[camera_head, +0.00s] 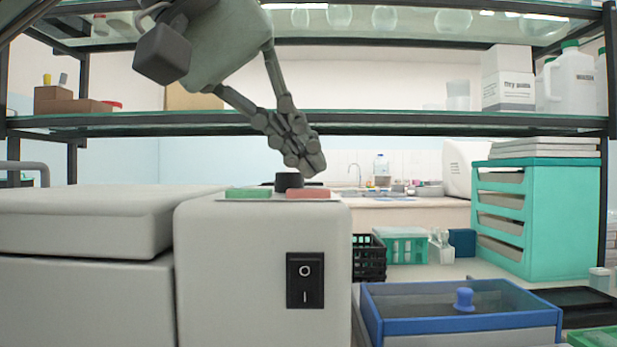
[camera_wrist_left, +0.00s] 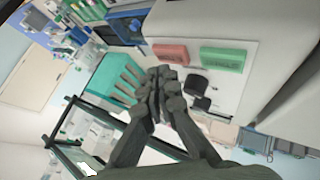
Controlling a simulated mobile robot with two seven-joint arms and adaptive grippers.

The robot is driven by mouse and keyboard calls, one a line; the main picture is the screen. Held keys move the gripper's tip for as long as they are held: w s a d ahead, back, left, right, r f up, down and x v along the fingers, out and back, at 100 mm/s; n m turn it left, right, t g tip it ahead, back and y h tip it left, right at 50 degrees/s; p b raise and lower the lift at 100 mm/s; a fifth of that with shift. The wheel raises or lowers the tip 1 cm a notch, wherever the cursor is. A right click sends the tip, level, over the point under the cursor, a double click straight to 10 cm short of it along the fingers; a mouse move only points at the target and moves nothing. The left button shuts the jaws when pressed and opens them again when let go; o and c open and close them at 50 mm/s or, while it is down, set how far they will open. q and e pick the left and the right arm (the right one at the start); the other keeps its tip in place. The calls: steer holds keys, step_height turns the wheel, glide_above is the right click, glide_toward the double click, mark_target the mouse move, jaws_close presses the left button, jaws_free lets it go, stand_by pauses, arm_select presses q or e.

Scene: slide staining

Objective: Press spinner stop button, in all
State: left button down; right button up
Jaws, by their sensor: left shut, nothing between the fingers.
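The grey spinner (camera_head: 235,265) stands at the front left, with a green button (camera_head: 247,194), a black knob (camera_head: 289,181) and a red button (camera_head: 312,194) on its top. My left gripper (camera_head: 313,168) is shut and empty. It points down and to the right, with its fingertips a little above the red button and a small gap showing. In the left wrist view, the shut fingertips (camera_wrist_left: 164,72) lie just below the red button (camera_wrist_left: 171,53). The green button (camera_wrist_left: 223,59) and the knob (camera_wrist_left: 196,84) are to their right. My right gripper is not in view.
A black rocker switch (camera_head: 305,280) is on the spinner's front. A glass shelf (camera_head: 420,118) runs behind my left arm. A blue-rimmed tray (camera_head: 400,325) stands to the right of the spinner, with a teal drawer unit (camera_head: 562,215) behind it.

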arm_select(q)
steer(key=shift+r, duration=0.1)
step_height(320, 180, up, 5)
steer(key=p, duration=0.4)
steer(key=shift+p, duration=0.4)
stand_by(0.4)
